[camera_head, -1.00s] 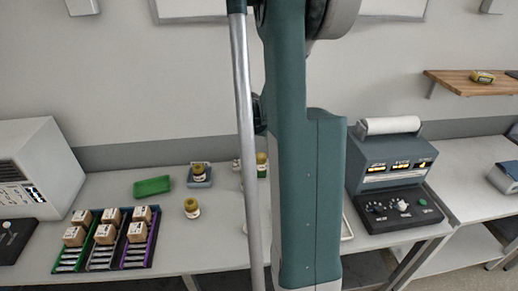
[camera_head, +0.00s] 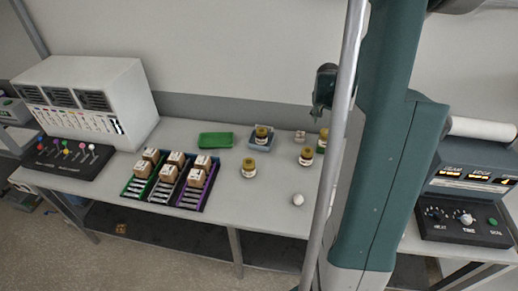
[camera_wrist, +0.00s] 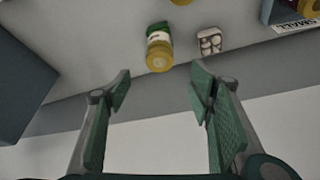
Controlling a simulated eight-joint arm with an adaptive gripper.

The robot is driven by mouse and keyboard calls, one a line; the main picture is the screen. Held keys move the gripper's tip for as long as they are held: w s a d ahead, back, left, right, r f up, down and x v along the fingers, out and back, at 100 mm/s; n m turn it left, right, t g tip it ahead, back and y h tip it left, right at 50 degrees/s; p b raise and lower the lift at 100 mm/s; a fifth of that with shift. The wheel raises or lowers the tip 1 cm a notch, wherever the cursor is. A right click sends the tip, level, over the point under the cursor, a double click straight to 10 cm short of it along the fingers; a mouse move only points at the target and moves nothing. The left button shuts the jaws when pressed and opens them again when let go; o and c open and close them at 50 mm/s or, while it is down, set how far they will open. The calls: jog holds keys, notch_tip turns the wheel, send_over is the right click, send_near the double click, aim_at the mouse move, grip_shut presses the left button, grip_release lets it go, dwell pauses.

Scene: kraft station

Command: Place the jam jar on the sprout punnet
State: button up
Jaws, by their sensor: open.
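Several yellow-lidded jars stand on the bench; I cannot tell which is the jam jar. One with a green band (camera_wrist: 158,38) lies just beyond my fingertips in the wrist view; the head view shows it (camera_head: 323,138) beside my arm. Others are a front jar (camera_head: 249,167), a right jar (camera_head: 306,156) and a jar (camera_head: 262,134) on a blue-grey tray (camera_head: 255,144). A small pale punnet (camera_wrist: 209,41) with several round whitish pieces sits beside the green-banded jar; whether it is the sprout punnet is unclear. My gripper (camera_wrist: 161,74) is open and empty, apart from the jar.
A flat green tray (camera_head: 215,140) lies near the wall. Racks with brown cartons (camera_head: 197,177) stand front left, beside a white cabinet (camera_head: 90,95). A round white object (camera_head: 298,199) is near the front edge. A console (camera_head: 465,205) stands right. The bench centre has clear room.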

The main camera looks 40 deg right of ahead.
jog(key=a+r+n+t, duration=0.15)
jog(key=a+r, duration=0.35)
jog(key=a, duration=0.5)
jog(key=a+r+n+t+y, duration=0.1)
jog(key=a+r+n, duration=0.3)
jog(key=a, duration=0.7)
jog(key=a+r+n+t, duration=0.1)
jog(key=a+r, duration=0.5)
jog(key=a, duration=0.4)
jog(key=s+a+n+y, duration=0.1)
jog(key=s+a, duration=0.3)
jog(key=a, duration=0.4)
jog(key=s+a+r+n+t+y, duration=0.1)
jog(key=s+a+n, duration=0.2)
jog(key=a, duration=0.6)
jog(key=s+a+r+n+t+y, duration=0.1)
jog(key=s+a+n, duration=0.2)
jog(key=s+a, duration=0.4)
jog(key=shift+a, duration=0.75)
jog(key=shift+f, duration=0.1)
